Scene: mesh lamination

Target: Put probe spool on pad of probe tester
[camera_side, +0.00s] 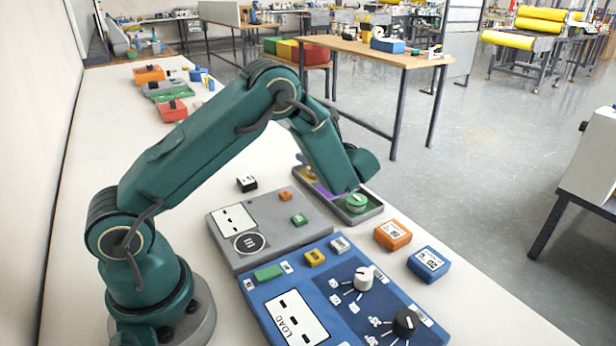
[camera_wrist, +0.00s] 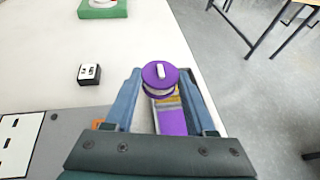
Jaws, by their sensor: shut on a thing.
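A purple spool (camera_wrist: 160,74) with a white bar on top is between the fingertips of my gripper (camera_wrist: 162,82) in the wrist view. My gripper is shut on it. The side view hides the fingers and the held spool behind my arm. The grey tester box (camera_side: 272,226) lies in front of my arm's base, with a round dark pad (camera_side: 250,243) bearing white marks. The pad looks bare. My wrist is over the tray, beyond the tester. The wrist view shows only a corner of the tester (camera_wrist: 58,133), and not the pad.
A blue control box (camera_side: 335,290) with knobs adjoins the tester. Orange (camera_side: 393,235) and blue (camera_side: 429,263) blocks sit to the right; a small black-and-white block (camera_side: 247,184) is behind the tester.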

